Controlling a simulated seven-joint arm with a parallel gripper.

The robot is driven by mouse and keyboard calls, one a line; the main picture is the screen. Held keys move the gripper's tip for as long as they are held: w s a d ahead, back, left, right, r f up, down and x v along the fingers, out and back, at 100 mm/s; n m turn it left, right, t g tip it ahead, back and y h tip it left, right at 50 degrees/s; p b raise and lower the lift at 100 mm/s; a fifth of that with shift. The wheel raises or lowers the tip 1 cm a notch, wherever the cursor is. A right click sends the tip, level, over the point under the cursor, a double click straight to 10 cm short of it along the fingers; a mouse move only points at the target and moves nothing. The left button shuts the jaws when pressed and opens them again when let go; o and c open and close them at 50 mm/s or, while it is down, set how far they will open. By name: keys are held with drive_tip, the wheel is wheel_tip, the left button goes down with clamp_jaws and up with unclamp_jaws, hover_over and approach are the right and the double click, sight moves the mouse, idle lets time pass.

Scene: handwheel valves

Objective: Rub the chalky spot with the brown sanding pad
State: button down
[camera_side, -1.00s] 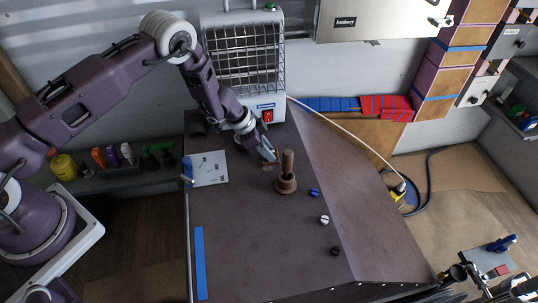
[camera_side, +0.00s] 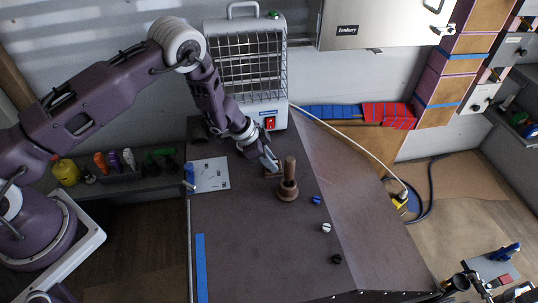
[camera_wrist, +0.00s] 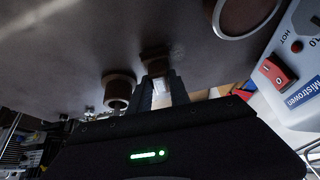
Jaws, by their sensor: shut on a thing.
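My gripper (camera_side: 272,166) reaches down to the dark table top and is shut on the brown sanding pad (camera_side: 273,171). In the wrist view the pad (camera_wrist: 155,63) sits at the tips of my gripper's fingers (camera_wrist: 163,84), against or very near the table surface. A faint pale smudge, seemingly the chalky spot (camera_wrist: 178,49), shows right beside the pad in the wrist view. I cannot make it out in the side view, where the gripper and pad may cover it.
A brown upright post on a round base (camera_side: 288,188) stands close to the right of my gripper. Blue (camera_side: 316,200), white (camera_side: 326,227) and black (camera_side: 336,259) small knobs lie farther right. A caged heater (camera_side: 247,70) stands behind.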

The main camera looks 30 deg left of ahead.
drive_tip(key=shift+s+d+r, duration=0.3)
drive_tip(key=shift+s+d, duration=0.5)
wheel_tip(320, 180, up, 7)
idle(0.5)
